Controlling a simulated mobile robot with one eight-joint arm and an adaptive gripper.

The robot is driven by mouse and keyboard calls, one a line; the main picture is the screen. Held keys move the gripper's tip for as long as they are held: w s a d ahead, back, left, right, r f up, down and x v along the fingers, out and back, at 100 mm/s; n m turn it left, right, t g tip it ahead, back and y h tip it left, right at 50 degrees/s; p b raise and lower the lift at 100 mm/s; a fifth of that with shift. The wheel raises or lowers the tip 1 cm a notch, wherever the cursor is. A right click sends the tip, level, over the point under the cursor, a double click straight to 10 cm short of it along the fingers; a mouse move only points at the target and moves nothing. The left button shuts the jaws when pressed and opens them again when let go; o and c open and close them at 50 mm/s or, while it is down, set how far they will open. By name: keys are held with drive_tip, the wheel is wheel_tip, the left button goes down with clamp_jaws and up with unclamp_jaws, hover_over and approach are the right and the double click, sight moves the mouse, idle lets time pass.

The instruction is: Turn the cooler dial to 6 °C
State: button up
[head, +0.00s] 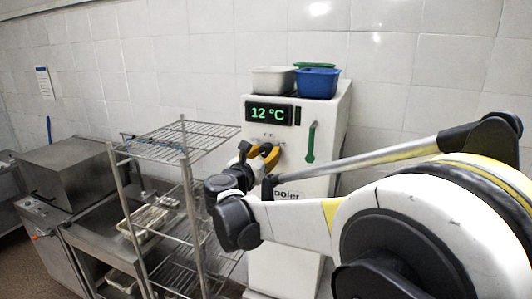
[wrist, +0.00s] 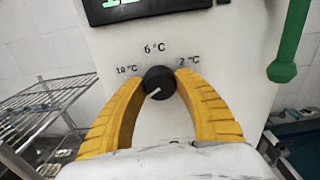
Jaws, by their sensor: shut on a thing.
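The white cooler (head: 283,226) stands against the wall, and its display (head: 268,113) reads 12 °C. In the wrist view the dial (wrist: 159,82) is a round black knob with a white pointer line at its lower left, below the 10 °C mark. The printed marks are 10 °C at left, 6 °C (wrist: 154,48) at top and 2 °C at right. My gripper (head: 260,153) is at the cooler front, hiding most of the dial in the head view. Its yellow fingers (wrist: 160,80) are shut on the dial from left and right.
A green handle (head: 311,142) hangs on the cooler front, right of the dial. A white bin (head: 273,80) and a blue bin (head: 317,84) stand on the cooler. A wire rack (head: 183,139) stands close on the left, beside a steel counter unit.

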drive_tip(key=shift+m, duration=0.3)
drive_tip(key=m+b, duration=0.2)
drive_tip(key=m, duration=0.3)
drive_tip(key=shift+f+b, duration=0.1)
drive_tip(key=shift+b, duration=0.3)
drive_tip(key=m+b, duration=0.1)
drive_tip(key=m, duration=0.5)
drive_tip(key=shift+b, duration=0.3)
drive_tip(key=o, duration=1.2)
drive_tip(key=shift+a, duration=0.1)
drive_tip(key=v, duration=1.2)
